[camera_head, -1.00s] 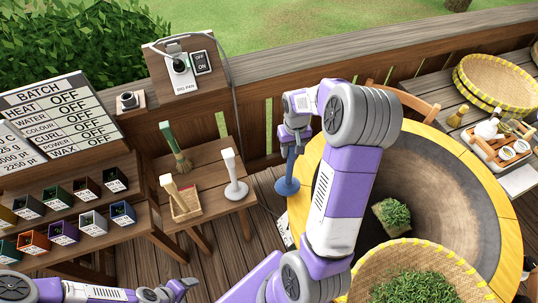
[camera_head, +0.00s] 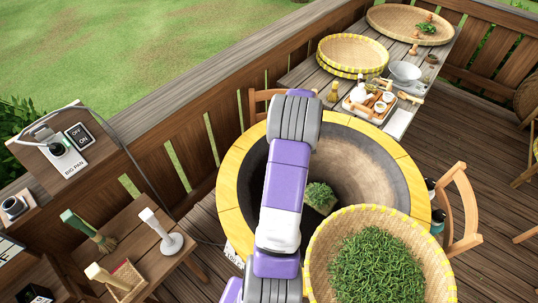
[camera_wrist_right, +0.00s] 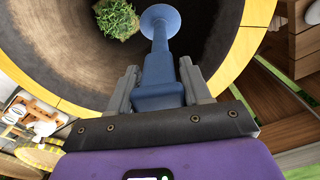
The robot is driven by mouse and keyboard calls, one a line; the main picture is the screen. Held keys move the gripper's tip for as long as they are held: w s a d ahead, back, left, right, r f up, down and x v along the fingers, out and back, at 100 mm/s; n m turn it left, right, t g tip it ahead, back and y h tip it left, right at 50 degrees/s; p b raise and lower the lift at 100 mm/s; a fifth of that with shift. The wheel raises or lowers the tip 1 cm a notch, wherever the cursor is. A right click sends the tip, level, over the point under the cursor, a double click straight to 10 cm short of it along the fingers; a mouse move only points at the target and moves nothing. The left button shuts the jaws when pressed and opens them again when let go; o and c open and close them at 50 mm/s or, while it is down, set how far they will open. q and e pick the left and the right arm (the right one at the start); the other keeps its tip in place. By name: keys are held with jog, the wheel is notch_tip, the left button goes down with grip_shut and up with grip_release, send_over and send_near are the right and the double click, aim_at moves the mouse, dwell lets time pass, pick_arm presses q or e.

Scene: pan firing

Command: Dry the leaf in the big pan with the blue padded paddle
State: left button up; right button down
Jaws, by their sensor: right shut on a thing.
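The big pan (camera_head: 375,160), a dark bowl with a yellow rim, is right of centre in the head view and fills the top of the right wrist view (camera_wrist_right: 60,50). A clump of green leaf (camera_head: 319,197) lies inside it and also shows in the wrist view (camera_wrist_right: 117,18). My right gripper (camera_wrist_right: 160,85) is shut on the handle of the blue paddle (camera_wrist_right: 158,60). Its round blue head points toward the pan, beside the leaf clump in the picture; I cannot tell whether it touches anything. My right arm hides gripper and paddle in the head view. My left gripper is out of view.
A yellow-rimmed basket (camera_head: 316,250) full of leaves stands in front of the pan. The BIG PAN switch box (camera_head: 70,150) is at left, above a small table (camera_head: 120,235) with brushes. A tea tray (camera_head: 368,112) sits behind the pan. A chair (camera_head: 463,210) stands at right.

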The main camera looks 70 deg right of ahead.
jog(key=s+d+r+p, duration=0.1)
jog(key=s+d+r, duration=0.1)
jog(key=s, duration=1)
jog(key=shift+d+r+m, duration=0.15)
jog(key=shift+d+m, duration=0.25)
jog(key=shift+d, duration=0.25)
